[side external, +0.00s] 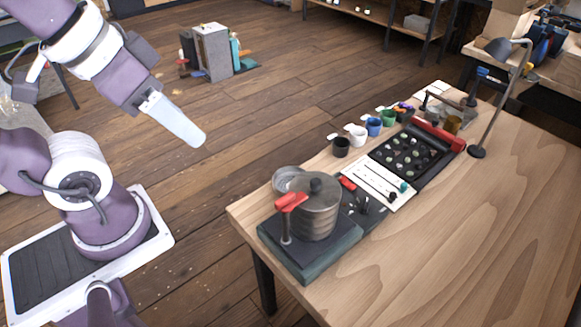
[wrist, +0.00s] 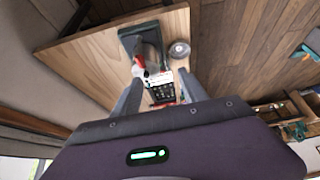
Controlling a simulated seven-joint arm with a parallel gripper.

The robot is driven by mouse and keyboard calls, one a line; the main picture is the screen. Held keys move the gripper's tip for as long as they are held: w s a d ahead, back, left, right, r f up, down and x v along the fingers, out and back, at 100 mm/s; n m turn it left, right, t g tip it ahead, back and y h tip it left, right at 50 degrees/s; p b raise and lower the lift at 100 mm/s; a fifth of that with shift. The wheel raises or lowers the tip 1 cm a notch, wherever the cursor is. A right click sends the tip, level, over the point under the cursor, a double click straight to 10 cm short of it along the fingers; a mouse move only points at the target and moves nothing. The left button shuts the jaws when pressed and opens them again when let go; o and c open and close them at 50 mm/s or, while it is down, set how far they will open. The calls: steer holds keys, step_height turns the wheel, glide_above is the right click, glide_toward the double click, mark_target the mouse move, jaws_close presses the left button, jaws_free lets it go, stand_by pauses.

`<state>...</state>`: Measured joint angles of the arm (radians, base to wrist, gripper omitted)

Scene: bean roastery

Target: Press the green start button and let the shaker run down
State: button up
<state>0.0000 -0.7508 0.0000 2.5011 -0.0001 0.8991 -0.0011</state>
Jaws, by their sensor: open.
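The shaker (side external: 316,212) is a stack of round grey metal sieves with a lid and dark knob. It stands upright on a dark green base (side external: 318,262) at the table's near left corner. A red-handled lever (side external: 290,202) rises beside it. I cannot make out a green start button on the base. My gripper (side external: 198,138) is in the air left of the table, well apart from the shaker, and holds nothing. In the wrist view my gripper (wrist: 160,77) has its fingers spread, with the dark base (wrist: 126,40) and the table beyond them.
A round metal dish (side external: 286,178) lies behind the shaker. A white card (side external: 376,186) bears a small green piece, unclear. Behind it are a dark bean tray (side external: 440,168), several small cups (side external: 357,135) and a lamp (side external: 500,100). The table's right side (side external: 480,240) is clear.

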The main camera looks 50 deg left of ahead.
jaws_close()
stand_by(1.3)
